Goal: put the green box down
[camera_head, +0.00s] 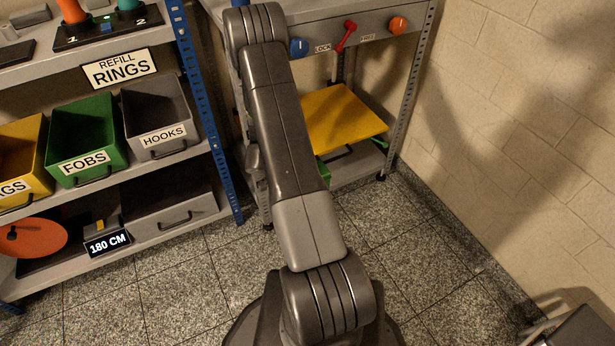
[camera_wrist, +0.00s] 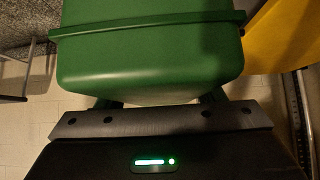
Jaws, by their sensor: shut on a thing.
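A green box (camera_wrist: 150,60) fills the upper middle of the wrist view, close to the camera. Its rim and rounded lower wall show; its inside does not. My gripper (camera_wrist: 158,101) is shut on the box, with a dark finger at each side of its lower wall. In the head view my arm covers the gripper and most of the held box. A small piece of green (camera_head: 322,173) shows beside the arm, below a yellow panel. I cannot tell from these views what, if anything, the box touches underneath.
The yellow panel (camera_head: 343,119) lies close to the arm at the bench's lower part, above a grey shelf (camera_head: 358,163). At left, a rack holds a green FOBS bin (camera_head: 86,142) and a grey HOOKS bin (camera_head: 158,115). A wall (camera_head: 530,120) bounds the right.

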